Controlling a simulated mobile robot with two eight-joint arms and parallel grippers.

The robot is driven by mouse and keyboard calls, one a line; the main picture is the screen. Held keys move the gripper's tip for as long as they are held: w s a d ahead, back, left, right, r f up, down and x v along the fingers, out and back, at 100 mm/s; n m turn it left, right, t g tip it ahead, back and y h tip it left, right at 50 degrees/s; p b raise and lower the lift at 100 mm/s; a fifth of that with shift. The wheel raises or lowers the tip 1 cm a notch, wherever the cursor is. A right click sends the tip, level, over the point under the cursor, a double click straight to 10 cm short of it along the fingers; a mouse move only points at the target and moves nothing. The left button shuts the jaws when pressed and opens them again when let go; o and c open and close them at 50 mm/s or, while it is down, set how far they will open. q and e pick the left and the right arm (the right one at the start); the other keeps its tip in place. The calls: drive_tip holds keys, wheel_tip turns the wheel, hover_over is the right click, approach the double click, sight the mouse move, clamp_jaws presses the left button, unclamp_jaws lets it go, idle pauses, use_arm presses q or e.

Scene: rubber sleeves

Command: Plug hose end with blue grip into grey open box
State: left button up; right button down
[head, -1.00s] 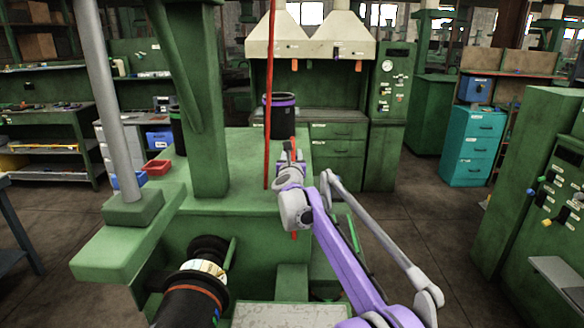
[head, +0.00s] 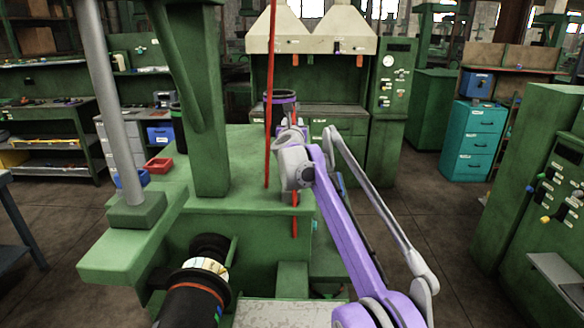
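A thin red hose or line (head: 271,100) hangs straight down in front of the green bench. A short red length (head: 295,200) shows below my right wrist; I cannot tell whether the two are joined. My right arm comes in from the right, and its gripper (head: 287,128) is over the bench, in front of the dark cylinder. My own wrist mostly covers the fingers, so their opening and any hold are unclear. I cannot make out a blue grip or a grey open box for certain. My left gripper is out of view.
A green column (head: 205,150) rises left of the hose. A black cylinder (head: 190,302) is at the bottom.

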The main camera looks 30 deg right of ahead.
idle(0.5)
drive_tip(key=s+a+r, duration=0.4)
drive_tip(key=s+a, duration=0.2)
drive_tip(key=s, duration=0.3)
drive_tip(key=b, duration=0.5)
hover_over(287, 196)
drive_tip(key=w+d, duration=0.2)
drive_tip(key=d, duration=0.1)
drive_tip(key=shift+f, duration=4.1)
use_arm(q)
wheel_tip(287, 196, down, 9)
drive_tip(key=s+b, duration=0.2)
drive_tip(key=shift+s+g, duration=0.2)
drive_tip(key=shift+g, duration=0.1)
use_arm(e)
drive_tip(key=shift+s+a+f, duration=0.1)
drive_tip(key=shift+a+f, duration=0.05)
drive_tip(key=shift+f, duration=1.2)
drive_tip(key=shift+s+a+f, duration=0.1)
drive_tip(key=shift+f, duration=1.25)
drive_tip(key=shift+c, duration=1.8)
unclamp_jaws()
